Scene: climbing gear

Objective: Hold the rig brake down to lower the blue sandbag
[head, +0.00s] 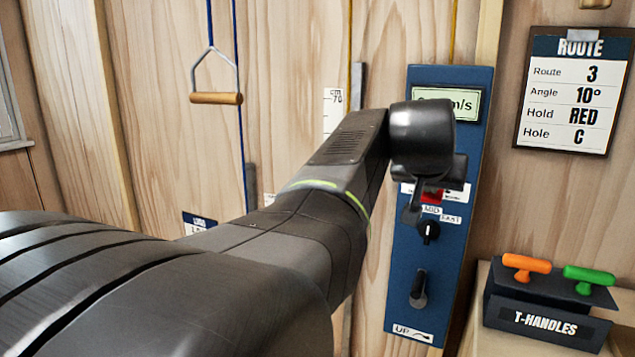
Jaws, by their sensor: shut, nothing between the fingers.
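The blue rig panel (400,270) is mounted upright on the wooden wall. Its black lever (419,289) sits low on the panel, above a label reading UP. A black knob (428,232) is above the lever, beside MID and FAST labels. A red part (432,195) shows partly behind my gripper (412,217), which is shut and empty in front of the panel's middle, above the lever. I cannot tell whether its tip touches the panel. The speed display (466,105) is mostly hidden by my wrist; only "m/s" is clear. I see no blue sandbag.
A wooden-bar handle (216,98) hangs on a blue rope at the left. A ROUTE board (572,92) hangs at the upper right. A T-HANDLES box (545,318) with an orange handle (527,264) and a green handle (589,275) stands at the lower right.

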